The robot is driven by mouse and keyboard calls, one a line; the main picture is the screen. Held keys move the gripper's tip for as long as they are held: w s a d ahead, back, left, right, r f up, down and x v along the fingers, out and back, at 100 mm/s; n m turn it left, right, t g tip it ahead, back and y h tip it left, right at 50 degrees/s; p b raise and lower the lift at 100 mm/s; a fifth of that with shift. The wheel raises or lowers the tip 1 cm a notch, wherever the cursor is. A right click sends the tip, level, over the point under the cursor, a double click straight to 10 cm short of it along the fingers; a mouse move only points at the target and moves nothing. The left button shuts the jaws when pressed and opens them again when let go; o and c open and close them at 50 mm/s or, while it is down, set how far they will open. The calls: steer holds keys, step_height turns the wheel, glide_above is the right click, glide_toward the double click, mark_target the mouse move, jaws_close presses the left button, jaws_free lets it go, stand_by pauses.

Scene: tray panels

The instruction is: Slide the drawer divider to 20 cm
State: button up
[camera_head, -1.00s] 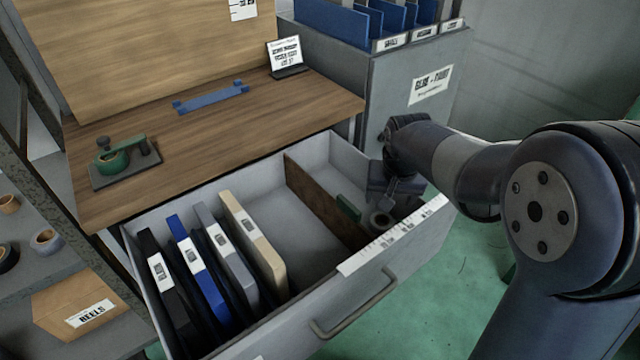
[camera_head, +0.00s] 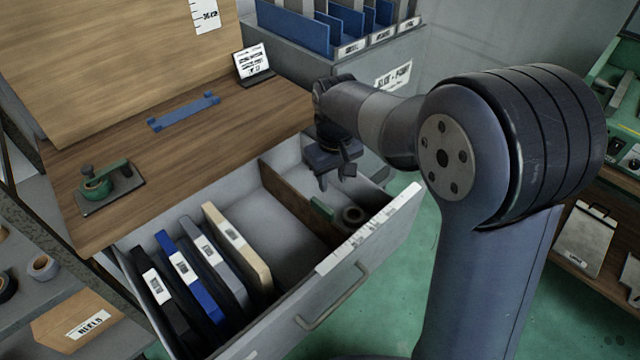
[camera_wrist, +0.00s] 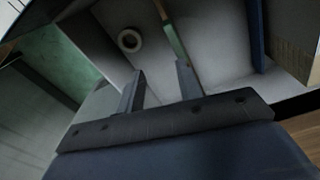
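The drawer (camera_head: 300,290) stands open, with a white ruler strip (camera_head: 370,228) along its front edge. A brown divider (camera_head: 290,203) crosses the drawer from back to front, with a green tab (camera_head: 322,208) on its right side. In the wrist view the divider (camera_wrist: 168,16) and its green tab (camera_wrist: 174,42) show at the top, just beyond the fingers. My gripper (camera_head: 336,183) is above the drawer's right compartment, apart from the divider. In the wrist view my gripper (camera_wrist: 160,85) has its two fingers spread with nothing between them. The ruler's numbers are too small to read.
Several binders (camera_head: 235,250) stand left of the divider. A tape roll (camera_head: 353,215) lies in the right compartment, and it shows in the wrist view (camera_wrist: 129,41). A wooden worktop (camera_head: 160,165) with a green tape dispenser (camera_head: 100,185) is behind. The drawer between binders and divider is clear.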

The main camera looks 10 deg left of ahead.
mark_target(322, 205)
steer(key=f, duration=0.2)
steer(key=a+f+n, duration=0.1)
steer(key=f, duration=0.2)
steer(key=s+a+f+n+p, duration=0.1)
steer(key=f, duration=0.2)
steer(key=shift+s+g, duration=0.1)
steer(key=shift+g, duration=0.3)
jaws_close()
stand_by(0.3)
steer(key=shift+a, duration=0.1)
